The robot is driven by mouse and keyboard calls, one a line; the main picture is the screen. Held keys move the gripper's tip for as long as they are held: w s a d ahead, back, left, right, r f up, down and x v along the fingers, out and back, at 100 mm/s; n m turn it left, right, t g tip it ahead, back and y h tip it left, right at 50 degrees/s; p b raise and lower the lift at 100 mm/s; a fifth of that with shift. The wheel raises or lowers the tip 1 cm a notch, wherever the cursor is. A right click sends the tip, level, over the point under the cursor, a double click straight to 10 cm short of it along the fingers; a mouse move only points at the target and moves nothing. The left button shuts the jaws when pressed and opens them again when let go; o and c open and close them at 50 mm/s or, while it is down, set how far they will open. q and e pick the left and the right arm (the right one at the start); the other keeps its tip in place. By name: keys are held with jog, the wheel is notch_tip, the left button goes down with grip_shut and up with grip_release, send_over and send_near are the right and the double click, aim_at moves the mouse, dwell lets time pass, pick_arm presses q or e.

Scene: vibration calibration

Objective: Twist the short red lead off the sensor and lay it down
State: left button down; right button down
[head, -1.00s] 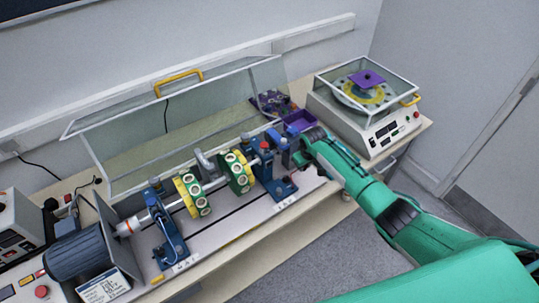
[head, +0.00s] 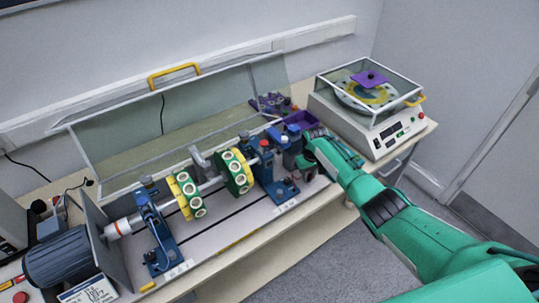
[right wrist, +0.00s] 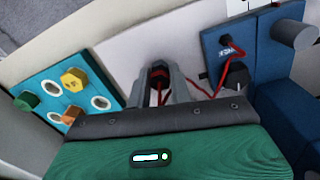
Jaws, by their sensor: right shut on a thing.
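My right gripper (right wrist: 160,68) is shut on the dark plug end (right wrist: 158,78) of the short red lead (right wrist: 205,92), between its grey fingers in the right wrist view. The red lead runs from there to the right, past a dark round knob, up to a dark socket (right wrist: 225,42) on a blue block (right wrist: 215,58). In the head view my right gripper (head: 294,146) is at the right end of the shaft rig, beside the right blue bearing pedestal (head: 268,172). The lead and sensor are too small or hidden there. My left gripper is not in view.
A purple tray (head: 300,117) stands just behind my right gripper. Yellow and green discs (head: 236,172) sit on the shaft to the left. A clear cover with a yellow handle (head: 174,75) stands open behind. A balancing machine (head: 385,130) stands at the right.

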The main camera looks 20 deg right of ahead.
jog(key=shift+f, duration=0.3)
dwell(0.5)
jog(key=c, duration=1.2)
grip_release()
jog(key=shift+r, duration=0.15)
jog(key=shift+r+p, duration=2.25)
jog(key=shift+r, duration=0.15)
